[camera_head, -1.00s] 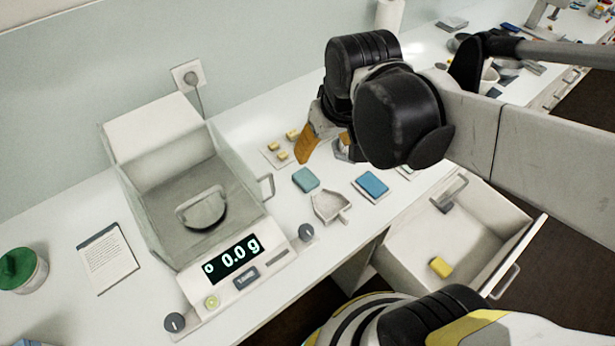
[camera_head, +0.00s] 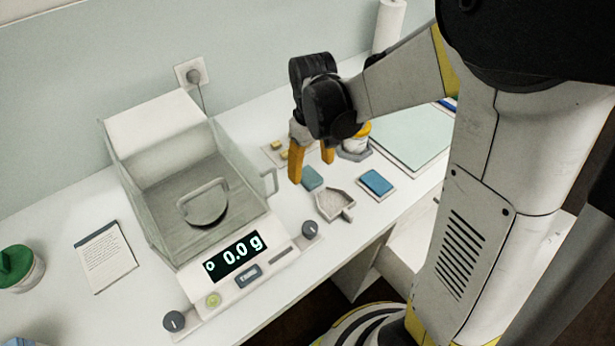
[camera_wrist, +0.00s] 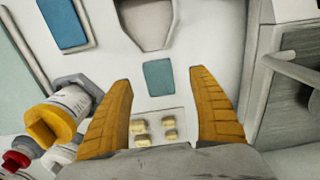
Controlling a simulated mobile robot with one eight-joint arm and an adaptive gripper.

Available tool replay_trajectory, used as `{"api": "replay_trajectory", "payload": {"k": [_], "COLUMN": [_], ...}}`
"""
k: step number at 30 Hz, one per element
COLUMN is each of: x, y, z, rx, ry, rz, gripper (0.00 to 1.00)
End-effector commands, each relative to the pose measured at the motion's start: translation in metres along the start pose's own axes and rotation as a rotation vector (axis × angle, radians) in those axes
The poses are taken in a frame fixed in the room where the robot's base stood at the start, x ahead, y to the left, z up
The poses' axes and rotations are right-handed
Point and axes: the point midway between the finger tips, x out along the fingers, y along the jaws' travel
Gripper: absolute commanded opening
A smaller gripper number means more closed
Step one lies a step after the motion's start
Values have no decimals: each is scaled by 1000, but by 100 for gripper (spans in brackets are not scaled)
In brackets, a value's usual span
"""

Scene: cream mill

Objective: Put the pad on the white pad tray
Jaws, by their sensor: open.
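A small teal pad (camera_head: 312,179) lies flat on the white counter. It also shows in the wrist view (camera_wrist: 159,77). My gripper (camera_head: 312,170) is open and empty above it, its orange fingers spread. In the wrist view the pad shows between the fingertips (camera_wrist: 158,71). A blue pad (camera_head: 377,181) lies on a small white tray with a dark edge (camera_head: 390,193), to the right of the teal pad. In the wrist view the blue pad (camera_wrist: 63,22) and its tray (camera_wrist: 90,30) are at the upper left.
A grey scoop-shaped dish (camera_head: 336,204) lies between the two pads. A white plate (camera_wrist: 155,116) with several yellow cubes is close by the gripper. A yellow-topped jar (camera_wrist: 60,120) stands beside one finger. The balance (camera_head: 225,245) with its clear shield stands left.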

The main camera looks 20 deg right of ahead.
Motion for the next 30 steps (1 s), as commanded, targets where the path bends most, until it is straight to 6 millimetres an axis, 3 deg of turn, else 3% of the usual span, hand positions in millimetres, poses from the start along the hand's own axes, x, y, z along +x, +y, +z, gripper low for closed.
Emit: {"api": "replay_trajectory", "payload": {"k": [10, 18, 22, 30], "x": [48, 50, 50, 50], "y": [4, 4, 4, 4], "z": [3, 3, 3, 3], "rx": [0, 0, 0, 0], "ry": [1, 1, 1, 1], "rz": [0, 0, 0, 0], "gripper": [70, 70, 32, 25]}}
